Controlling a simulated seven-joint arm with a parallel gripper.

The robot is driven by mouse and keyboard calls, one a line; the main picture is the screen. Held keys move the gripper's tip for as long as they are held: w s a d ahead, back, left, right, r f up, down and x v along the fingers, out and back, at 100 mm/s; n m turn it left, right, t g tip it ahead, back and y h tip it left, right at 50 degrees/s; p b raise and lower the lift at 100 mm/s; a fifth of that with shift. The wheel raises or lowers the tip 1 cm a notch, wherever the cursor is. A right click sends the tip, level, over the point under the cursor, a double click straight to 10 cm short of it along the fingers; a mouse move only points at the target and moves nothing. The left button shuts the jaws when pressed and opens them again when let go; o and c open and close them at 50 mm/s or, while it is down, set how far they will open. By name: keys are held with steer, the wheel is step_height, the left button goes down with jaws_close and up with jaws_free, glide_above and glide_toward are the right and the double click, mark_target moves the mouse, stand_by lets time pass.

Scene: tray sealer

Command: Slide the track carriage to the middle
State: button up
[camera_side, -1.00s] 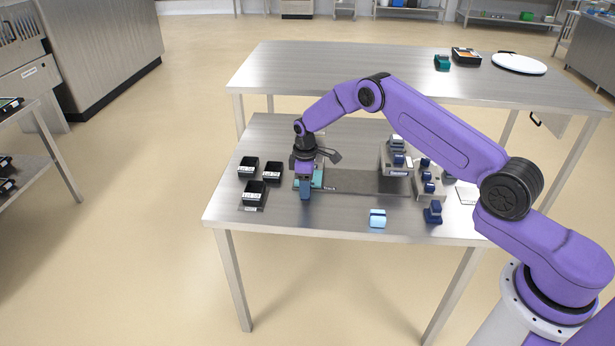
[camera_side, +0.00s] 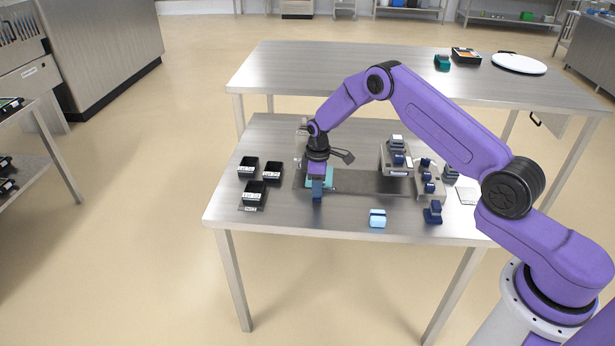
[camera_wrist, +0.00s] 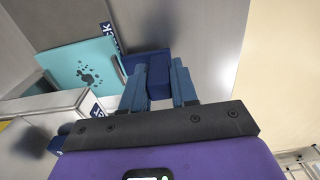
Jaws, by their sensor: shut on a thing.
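The track carriage (camera_side: 326,178) is a teal plate near the left end of the dark grey track (camera_side: 372,183) on the steel table. In the wrist view the teal plate (camera_wrist: 80,68) has dark spots, and a dark blue handle block (camera_wrist: 159,75) stands at its edge. My gripper (camera_side: 317,196) points down at the carriage's front side. In the wrist view its blue fingers (camera_wrist: 158,88) are shut on the handle block, one on each side. My gripper hides part of the carriage in the side view. The track to the right of the carriage is bare.
Several black bins (camera_side: 254,187) stand left of the track. Grey stands with blue parts (camera_side: 396,160) (camera_side: 429,182) are at the right end. A light blue block (camera_side: 377,219) and a dark blue part (camera_side: 433,212) lie near the front edge.

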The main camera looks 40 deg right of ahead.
steer(key=shift+s+d, duration=3.7)
steer(key=shift+d, duration=0.1)
steer(key=o, duration=0.8)
steer(key=shift+c, duration=0.2)
step_height(320, 180, up, 7)
steer(key=shift+a, duration=0.1)
